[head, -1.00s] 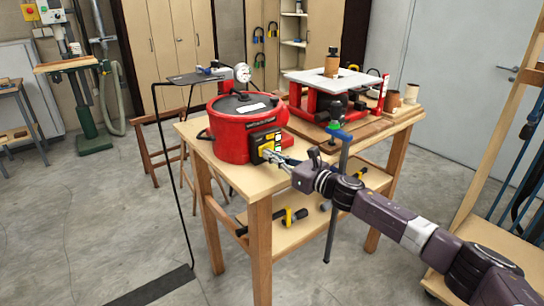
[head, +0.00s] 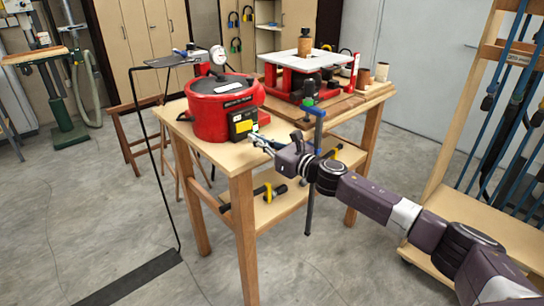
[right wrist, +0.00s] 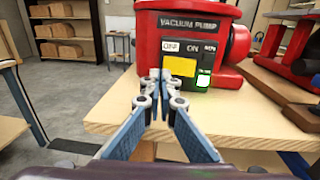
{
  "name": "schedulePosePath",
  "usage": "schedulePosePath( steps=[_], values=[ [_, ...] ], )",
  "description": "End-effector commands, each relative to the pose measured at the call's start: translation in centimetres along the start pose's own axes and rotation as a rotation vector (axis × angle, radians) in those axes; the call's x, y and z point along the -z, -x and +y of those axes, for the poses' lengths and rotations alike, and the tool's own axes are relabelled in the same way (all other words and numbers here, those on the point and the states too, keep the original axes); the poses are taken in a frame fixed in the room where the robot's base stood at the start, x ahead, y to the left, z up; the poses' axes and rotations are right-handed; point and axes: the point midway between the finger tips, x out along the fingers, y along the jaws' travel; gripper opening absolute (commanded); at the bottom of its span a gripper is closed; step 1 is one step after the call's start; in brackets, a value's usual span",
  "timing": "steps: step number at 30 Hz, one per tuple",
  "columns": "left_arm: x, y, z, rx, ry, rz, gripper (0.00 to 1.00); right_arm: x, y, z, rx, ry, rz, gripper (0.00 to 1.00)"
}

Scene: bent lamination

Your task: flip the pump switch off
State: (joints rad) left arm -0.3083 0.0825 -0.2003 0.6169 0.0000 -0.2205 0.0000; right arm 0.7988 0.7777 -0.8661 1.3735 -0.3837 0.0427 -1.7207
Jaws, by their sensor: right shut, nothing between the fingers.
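The red vacuum pump (head: 222,112) stands on the wooden table, and its red body also shows in the right wrist view (right wrist: 145,45). Its dark front panel carries OFF and ON labels, a yellow switch plate (right wrist: 180,66) below them and a bright green light (right wrist: 203,81). The OFF label is white, the ON label dark. My right gripper (right wrist: 160,78) is shut and empty, its fingertips just in front of the panel, left of the yellow plate's lower edge. I cannot tell whether they touch the panel. The switch's exact position is unclear. My left gripper is not in view.
The wooden table (head: 238,157) has a free front edge below the pump. A red frame with a white plate (head: 305,61) stands behind to the right. A blue-topped clamp (head: 313,110) rises at the table's right side. A thin black stand (head: 150,140) is at the left.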

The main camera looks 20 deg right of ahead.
Motion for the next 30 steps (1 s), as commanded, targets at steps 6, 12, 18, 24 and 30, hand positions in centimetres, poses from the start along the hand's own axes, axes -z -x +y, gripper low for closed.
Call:
schedulePosePath(
  steps=[6,12,18,24,30],
  values=[
    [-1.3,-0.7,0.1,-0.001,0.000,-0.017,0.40,0.4,3.1,0.6,0.002,0.002,0.004,0.00],
    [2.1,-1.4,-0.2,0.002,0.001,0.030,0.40,0.3,5.9,1.4,0.001,0.002,0.003,0.00],
    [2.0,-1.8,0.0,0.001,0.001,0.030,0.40,0.2,7.8,1.8,0.002,0.001,0.002,0.00],
    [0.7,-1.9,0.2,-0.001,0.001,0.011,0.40,0.1,8.4,1.9,0.002,0.001,0.001,0.00],
    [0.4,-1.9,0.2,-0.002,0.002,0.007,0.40,0.1,8.4,1.9,0.002,0.000,0.001,0.00]
  ],
)
